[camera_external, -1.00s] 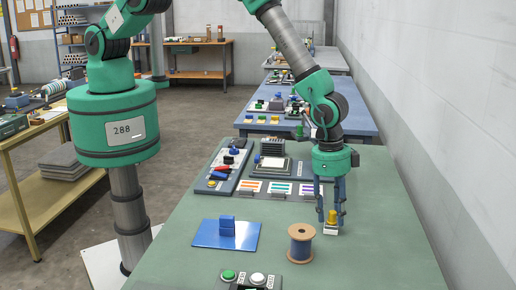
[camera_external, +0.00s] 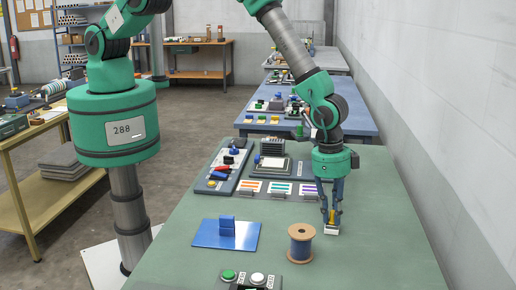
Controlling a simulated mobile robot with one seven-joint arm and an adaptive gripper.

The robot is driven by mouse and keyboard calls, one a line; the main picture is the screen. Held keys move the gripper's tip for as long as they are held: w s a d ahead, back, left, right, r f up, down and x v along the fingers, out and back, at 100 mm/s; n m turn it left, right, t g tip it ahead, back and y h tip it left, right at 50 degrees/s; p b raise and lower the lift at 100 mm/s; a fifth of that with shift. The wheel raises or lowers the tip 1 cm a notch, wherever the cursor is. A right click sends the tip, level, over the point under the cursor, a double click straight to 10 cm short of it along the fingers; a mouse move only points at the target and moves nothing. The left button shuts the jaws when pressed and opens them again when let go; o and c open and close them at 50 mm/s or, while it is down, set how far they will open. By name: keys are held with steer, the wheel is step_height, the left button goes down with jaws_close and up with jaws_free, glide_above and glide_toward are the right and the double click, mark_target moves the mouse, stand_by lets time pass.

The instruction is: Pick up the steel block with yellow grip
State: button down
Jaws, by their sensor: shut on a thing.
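The steel block with yellow grip (camera_external: 332,231) stands on the green table near its right side, its pale base at the bottom and the yellow grip above it. My gripper (camera_external: 332,215) points straight down over it. Its fingers are closed in around the yellow grip and hide most of it. The block's base appears to rest on the tabletop; I see no clear gap under it.
A wooden spool with blue winding (camera_external: 300,244) stands close by, to the front left of the block. A blue plate with an upright blue block (camera_external: 227,227) lies further left. Colour-striped cards (camera_external: 280,188) and trays lie behind. A button box (camera_external: 243,279) is at the front edge.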

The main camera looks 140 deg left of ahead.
mark_target(332, 211)
steer(key=shift+r, duration=0.1)
steer(key=shift+r+b, duration=0.3)
steer(key=shift+r, duration=0.75)
steer(key=shift+s+d+r, duration=0.15)
steer(key=shift+s+r, duration=0.2)
steer(key=shift+r, duration=0.3)
steer(key=s+d+b, duration=0.1)
steer(key=s+d, duration=0.2)
steer(key=s, duration=0.4)
steer(key=s+d+r+b, duration=0.1)
steer(key=s+d, duration=0.1)
steer(key=s, duration=0.5)
steer(key=shift+d+r, duration=0.2)
steer(key=shift+d, duration=0.2)
steer(key=shift+d+b, duration=0.15)
steer(key=shift+b, duration=0.15)
